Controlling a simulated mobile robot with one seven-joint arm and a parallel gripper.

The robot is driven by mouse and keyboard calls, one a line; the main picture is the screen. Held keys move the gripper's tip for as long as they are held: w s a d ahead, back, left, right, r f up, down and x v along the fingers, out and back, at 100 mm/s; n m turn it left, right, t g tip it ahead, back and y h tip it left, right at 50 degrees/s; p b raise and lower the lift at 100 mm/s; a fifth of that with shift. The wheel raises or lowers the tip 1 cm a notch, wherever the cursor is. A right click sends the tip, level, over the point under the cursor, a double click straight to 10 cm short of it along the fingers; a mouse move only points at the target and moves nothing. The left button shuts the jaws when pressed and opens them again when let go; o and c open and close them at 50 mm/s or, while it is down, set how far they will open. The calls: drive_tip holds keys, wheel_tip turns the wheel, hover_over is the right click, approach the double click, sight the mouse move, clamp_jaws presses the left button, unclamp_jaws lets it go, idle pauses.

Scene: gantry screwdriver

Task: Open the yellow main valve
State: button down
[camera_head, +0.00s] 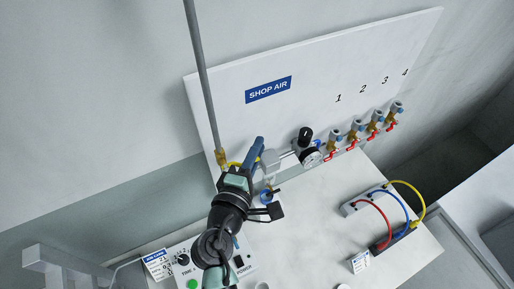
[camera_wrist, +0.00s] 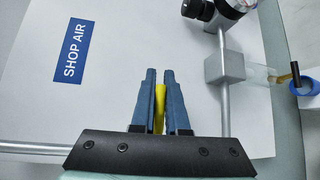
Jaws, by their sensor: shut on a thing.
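The yellow main valve handle (camera_wrist: 159,108) shows as a narrow yellow strip between the two blue fingers of my gripper (camera_wrist: 159,76) in the wrist view. The gripper is shut on it, and the fingers hide its sides. In the head view, a bit of the yellow handle (camera_head: 233,164) shows beside my gripper (camera_head: 256,148), next to the brass fitting (camera_head: 221,158) at the foot of the grey pipe (camera_head: 201,75). My wrist and fingers hide the valve body, so I cannot tell its full angle.
The white panel (camera_head: 340,70) bears a blue SHOP AIR sign (camera_head: 268,89). Right of my gripper are a grey filter block (camera_wrist: 224,66), a pressure gauge (camera_head: 312,157) and several red-handled valves (camera_head: 352,145). Coloured hoses (camera_head: 407,206) and a control box (camera_head: 186,262) lie on the bench.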

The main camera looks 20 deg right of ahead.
drive_tip(key=shift+b, duration=0.65)
drive_tip(key=a+r+n+t+y+b, duration=0.2)
drive_tip(key=n+t+b, duration=0.3)
drive_tip(key=n+b, duration=0.3)
drive_tip(key=a+r+n+t+y+b, duration=0.2)
drive_tip(key=n+t+b, duration=0.3)
drive_tip(key=b, duration=0.6)
drive_tip(key=a+r+n+t+y+b, duration=0.3)
drive_tip(key=r+n+t+b, duration=0.1)
drive_tip(key=n+b, duration=0.5)
drive_tip(key=shift+s+a+n+t, duration=0.1)
drive_tip(key=shift+n+t, duration=0.3)
drive_tip(key=shift+n, duration=0.4)
drive_tip(key=shift+y, duration=0.3)
drive_tip(key=c, duration=0.9)
unclamp_jaws()
drive_tip(key=shift+f+b, duration=0.1)
drive_tip(key=shift+b, duration=0.2)
